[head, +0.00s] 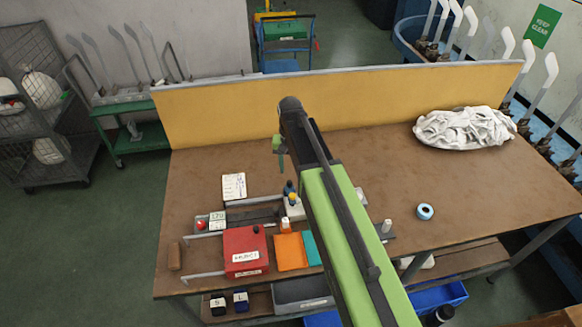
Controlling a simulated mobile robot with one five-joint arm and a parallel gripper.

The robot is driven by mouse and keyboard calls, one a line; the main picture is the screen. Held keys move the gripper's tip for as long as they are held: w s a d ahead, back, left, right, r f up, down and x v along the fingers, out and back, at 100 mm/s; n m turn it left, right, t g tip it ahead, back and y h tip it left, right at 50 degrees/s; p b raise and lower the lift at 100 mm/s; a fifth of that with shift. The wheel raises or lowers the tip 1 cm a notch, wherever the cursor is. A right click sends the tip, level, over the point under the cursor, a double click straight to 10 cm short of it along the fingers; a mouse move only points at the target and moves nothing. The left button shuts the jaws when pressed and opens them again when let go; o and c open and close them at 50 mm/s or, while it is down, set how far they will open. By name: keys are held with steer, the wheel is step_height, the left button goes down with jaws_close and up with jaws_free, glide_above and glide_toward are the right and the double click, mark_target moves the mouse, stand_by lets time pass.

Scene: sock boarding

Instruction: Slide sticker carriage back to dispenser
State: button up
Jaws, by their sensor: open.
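My gripper (281,158) hangs at the far end of my green arm, above the back middle of the table, with no thing visibly held; its jaws are small here. A dark rail (250,215) lies on the table to the lower left of it. A small grey block with yellow and blue tops (294,208), perhaps the sticker carriage, stands at the rail's right end, beside my arm. A pale block with a dark-marked face (217,221), perhaps the dispenser, sits at the left end. I cannot tell for certain which is which. My arm may hide part of the rail area.
A red box (246,252), an orange sheet (291,252) and a teal sheet (311,248) lie near the front edge. A white card (234,187) lies behind the rail. A blue tape roll (425,212) and white cloth pile (464,128) are right. A yellow panel (215,122) closes the back.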

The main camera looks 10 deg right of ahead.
step_height(320, 180, up, 11)
steer(key=p, duration=0.9)
steer(key=shift+r+p, duration=0.2)
steer(key=shift+p, duration=0.15)
steer(key=shift+f, duration=0.1)
steer(key=s+d+f+n+b, duration=0.1)
steer(key=s+d+f+b, duration=0.2)
steer(key=s+f+b, duration=0.2)
steer(key=s+d+f+n+b, duration=0.1)
steer(key=s+d+f+b, duration=0.2)
steer(key=s+f+b, duration=0.2)
steer(key=s+b, duration=0.1)
steer(key=s, duration=0.2)
steer(key=shift+s+d+f, duration=0.3)
steer(key=shift+s+f, duration=0.05)
steer(key=shift+c, duration=0.5)
stand_by(0.6)
